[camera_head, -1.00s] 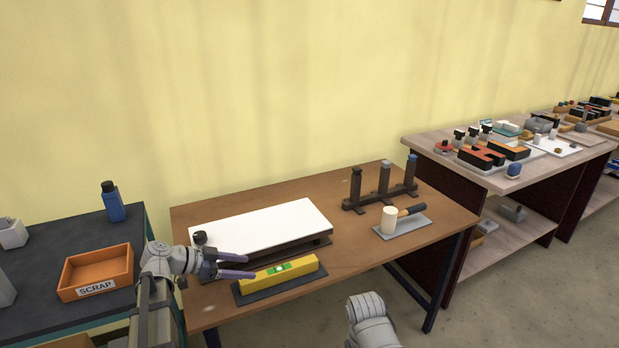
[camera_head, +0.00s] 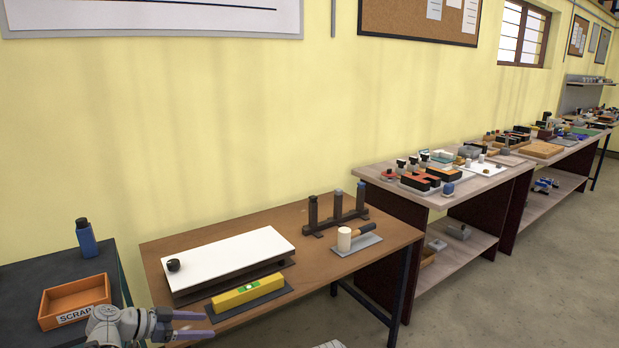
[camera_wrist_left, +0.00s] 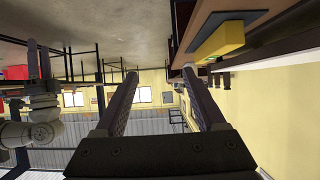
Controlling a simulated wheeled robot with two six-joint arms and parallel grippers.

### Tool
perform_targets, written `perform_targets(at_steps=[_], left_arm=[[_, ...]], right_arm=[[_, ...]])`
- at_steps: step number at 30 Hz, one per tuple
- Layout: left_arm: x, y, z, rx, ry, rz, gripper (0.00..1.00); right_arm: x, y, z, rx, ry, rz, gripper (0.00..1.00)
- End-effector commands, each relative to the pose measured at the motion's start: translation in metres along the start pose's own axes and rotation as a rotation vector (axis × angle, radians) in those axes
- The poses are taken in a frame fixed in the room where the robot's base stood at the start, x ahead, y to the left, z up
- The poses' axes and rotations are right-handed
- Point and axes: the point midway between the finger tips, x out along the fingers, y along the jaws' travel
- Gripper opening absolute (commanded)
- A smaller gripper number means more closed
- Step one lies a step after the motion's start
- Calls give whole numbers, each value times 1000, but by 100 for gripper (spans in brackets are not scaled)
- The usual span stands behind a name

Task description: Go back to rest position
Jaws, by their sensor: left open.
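My left gripper (camera_head: 199,325) is low in the head view, in front of the brown table's (camera_head: 310,258) near left edge. Its jaws are open and nothing is between them; in the left wrist view (camera_wrist_left: 160,80) the two fingers also stand apart. It is apart from the yellow level (camera_head: 248,291), which lies on a dark pad near the table's front edge. The level also shows in the left wrist view (camera_wrist_left: 218,42), beyond the right finger.
A white-topped panel (camera_head: 232,250) lies behind the level. A dark rack with several posts (camera_head: 337,212) and a mallet on a grey plate (camera_head: 345,240) are to the right. An orange scrap box (camera_head: 75,298) and blue bottle (camera_head: 86,238) stand at left. Floor (camera_head: 490,300) is open at right.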

Motion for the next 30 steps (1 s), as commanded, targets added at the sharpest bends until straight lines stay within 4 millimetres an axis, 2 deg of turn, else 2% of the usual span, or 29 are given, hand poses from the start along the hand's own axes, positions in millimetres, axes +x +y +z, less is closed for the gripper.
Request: perform_targets(at_steps=[11, 17, 20, 25, 27, 30], left_arm=[[41, 40, 4, -106, -134, 81, 72], [71, 77, 11, -200, -272, 128, 72], [88, 101, 16, -257, -368, 143, 72], [117, 159, 30, -370, -605, 129, 72], [125, 186, 38, -417, -725, 88, 72], [131, 216, 47, -469, -868, -3, 72]], right_arm=[[0, 0, 0, 0, 0, 0, 50], [0, 0, 0, 0, 0, 0, 50], [0, 0, 0, 0, 0, 0, 50], [0, 0, 0, 0, 0, 0, 50], [0, 0, 0, 0, 0, 0, 50], [0, 0, 0, 0, 0, 0, 50]])
